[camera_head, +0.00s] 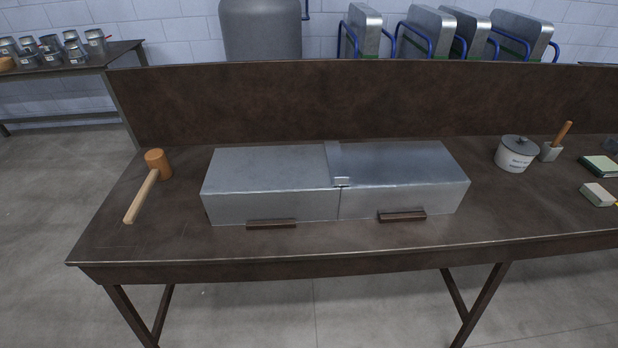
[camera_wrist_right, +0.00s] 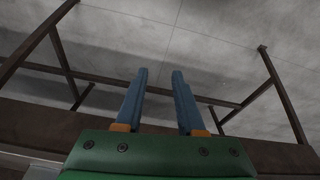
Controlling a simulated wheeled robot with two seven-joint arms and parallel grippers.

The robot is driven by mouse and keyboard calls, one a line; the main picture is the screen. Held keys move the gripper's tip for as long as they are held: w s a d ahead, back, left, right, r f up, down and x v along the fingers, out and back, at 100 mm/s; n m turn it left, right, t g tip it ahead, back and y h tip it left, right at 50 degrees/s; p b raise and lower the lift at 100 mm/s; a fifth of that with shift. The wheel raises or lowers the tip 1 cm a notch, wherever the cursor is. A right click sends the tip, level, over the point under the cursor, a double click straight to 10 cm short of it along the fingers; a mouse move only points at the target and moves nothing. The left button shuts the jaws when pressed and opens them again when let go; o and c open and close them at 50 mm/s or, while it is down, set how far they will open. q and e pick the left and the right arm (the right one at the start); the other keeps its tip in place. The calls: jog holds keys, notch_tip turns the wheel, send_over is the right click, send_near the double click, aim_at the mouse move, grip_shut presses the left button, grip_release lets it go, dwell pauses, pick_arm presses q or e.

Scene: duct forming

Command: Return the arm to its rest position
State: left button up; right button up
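My right gripper (camera_wrist_right: 158,78) shows in the right wrist view. Its two blue fingers are apart with nothing between them. It points at the grey floor (camera_wrist_right: 215,55), with the bench's legs and edge around it. Neither gripper nor arm shows in the head view. My left gripper is in no frame.
Grey metal duct sections (camera_head: 268,168) lie end to end on the brown bench (camera_head: 330,250). A wooden mallet (camera_head: 157,164) lies left. A lidded white pot (camera_head: 516,153), a wooden-handled tool (camera_head: 562,134) and a pale block (camera_head: 597,194) are right. A raised back panel (camera_head: 330,100) runs behind.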

jog(key=s+d+f+g, duration=0.2)
jog(key=s+f, duration=1.2)
jog(key=f, duration=0.5)
jog(key=shift+s+d, duration=0.15)
jog(key=shift+s, duration=0.2)
